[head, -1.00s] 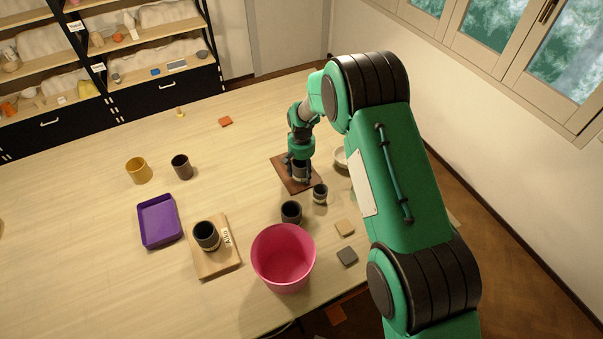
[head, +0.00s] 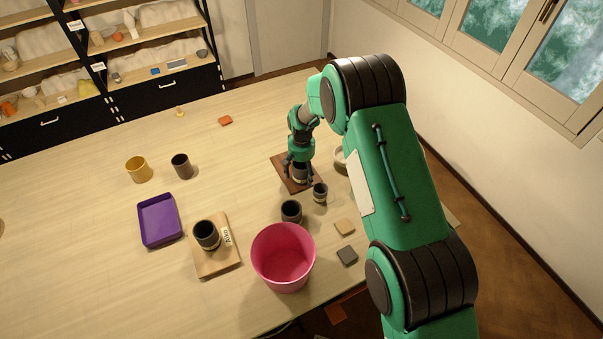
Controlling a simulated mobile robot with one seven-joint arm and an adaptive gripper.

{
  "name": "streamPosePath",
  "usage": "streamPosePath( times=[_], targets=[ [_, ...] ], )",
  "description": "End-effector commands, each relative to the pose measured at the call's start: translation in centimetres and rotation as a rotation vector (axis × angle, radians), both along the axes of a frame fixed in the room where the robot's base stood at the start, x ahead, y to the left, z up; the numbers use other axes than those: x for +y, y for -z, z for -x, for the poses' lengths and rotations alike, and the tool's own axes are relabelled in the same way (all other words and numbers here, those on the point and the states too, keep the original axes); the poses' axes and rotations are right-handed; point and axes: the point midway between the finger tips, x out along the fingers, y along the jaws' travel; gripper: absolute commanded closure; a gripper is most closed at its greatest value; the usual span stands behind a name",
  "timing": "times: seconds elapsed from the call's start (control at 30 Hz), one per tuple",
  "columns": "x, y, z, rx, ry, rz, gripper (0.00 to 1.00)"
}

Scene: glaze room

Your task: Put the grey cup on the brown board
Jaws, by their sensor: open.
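The brown board (head: 284,169) lies on the table at the middle right in the head view. A dark grey cup (head: 300,174) with a paler lower band stands upright on the board. My gripper (head: 299,171) is open around this cup, its fingers pointing down on either side. Whether the fingers touch the cup I cannot tell. The gripper hides the cup's upper part.
Similar dark cups stand in front of the board (head: 320,193), (head: 291,212) and on a light board labelled "Ako" (head: 213,262). A pink bucket (head: 284,257), purple tray (head: 160,220), yellow cup (head: 138,170) and brown cup (head: 181,167) are nearby. A bowl (head: 341,159) is partly hidden by my arm.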

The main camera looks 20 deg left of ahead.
Motion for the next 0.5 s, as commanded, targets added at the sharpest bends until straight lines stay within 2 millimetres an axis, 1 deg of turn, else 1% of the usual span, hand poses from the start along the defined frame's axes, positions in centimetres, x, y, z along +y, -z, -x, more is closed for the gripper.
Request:
streamPosePath(
  times=[0.27, 0.37, 0.5],
  targets=[
    [0.0, -0.7, 0.0, -0.001, 0.0, 0.0, 0.23],
    [0.0, -1.4, 0.0, -0.001, 0.0, 0.0, 0.23],
    [0.0, -3.0, 0.0, -0.002, 0.0, -0.001, 0.23]
  ],
)
